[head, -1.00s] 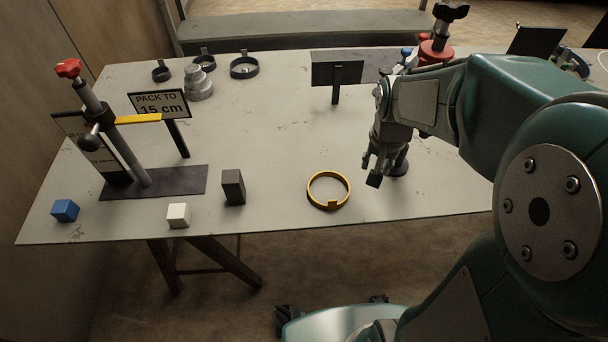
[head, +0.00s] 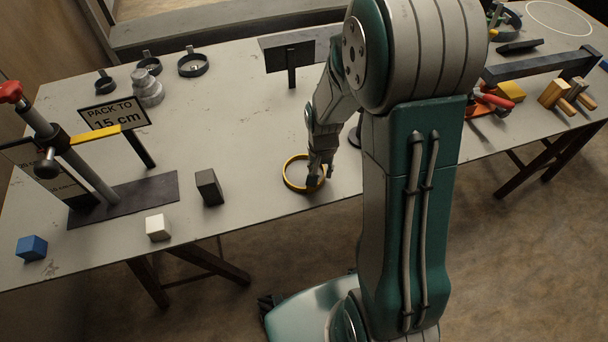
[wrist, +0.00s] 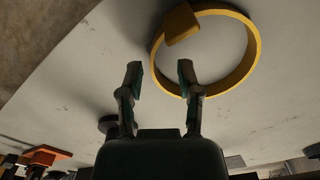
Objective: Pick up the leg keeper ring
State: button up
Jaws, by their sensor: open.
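The leg keeper ring (head: 287,180) is a yellow hoop lying flat near the table's front edge. In the wrist view the ring (wrist: 257,48) sits at the upper right, with a yellow block (wrist: 181,23) on its rim. My gripper (head: 315,183) points down at the ring's right side and hides part of it. In the wrist view my gripper (wrist: 160,73) is open and empty. The ring's near-left rim shows between its two fingertips, and the right fingertip overlaps the ring's inside. I cannot tell how high the fingertips are above the table.
A dark block (head: 209,188), a white cube (head: 158,228) and a blue cube (head: 31,248) stand left of the ring. A post stand with a yellow arm (head: 95,134) is farther left. A black sign (head: 291,58) stands behind. The table between is clear.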

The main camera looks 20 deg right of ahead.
notch_tip(320, 180, down, 2)
jog(key=shift+a+f, duration=0.15)
jog(key=shift+d+f, duration=0.2)
jog(key=shift+d, duration=0.55)
grip_shut()
jog(key=shift+a, duration=0.55)
